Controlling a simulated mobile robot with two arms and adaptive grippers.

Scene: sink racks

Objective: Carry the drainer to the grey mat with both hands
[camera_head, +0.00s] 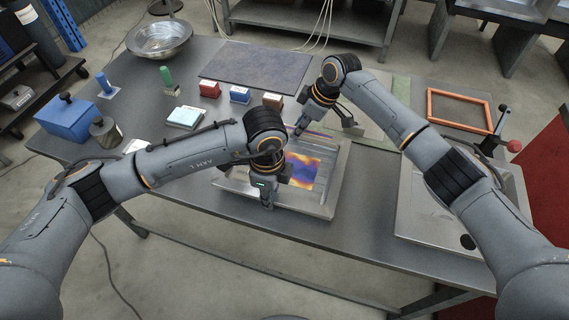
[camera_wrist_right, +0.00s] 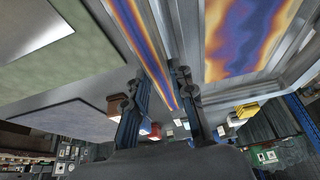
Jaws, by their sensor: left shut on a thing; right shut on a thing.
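The drainer (camera_head: 322,200) is a shallow metal tray with a blue, purple and orange patch on its floor, at the middle of the table near the front. My left gripper (camera_head: 267,203) is shut on its near rim. My right gripper (camera_head: 298,133) is shut on its far rim. In the right wrist view the right fingers (camera_wrist_right: 160,110) close around a colour-streaked wall of the drainer (camera_wrist_right: 205,88). I cannot tell whether the drainer touches the table. The grey mat (camera_head: 255,68) lies flat and bare at the back of the table.
Red, blue and brown blocks (camera_head: 240,95) stand in a row between the drainer and the mat. A pale green mat (camera_head: 372,125) lies behind my right arm. A sink unit (camera_head: 425,226) and orange frame (camera_head: 459,110) are at the right; a metal bowl (camera_head: 160,38) is back left.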

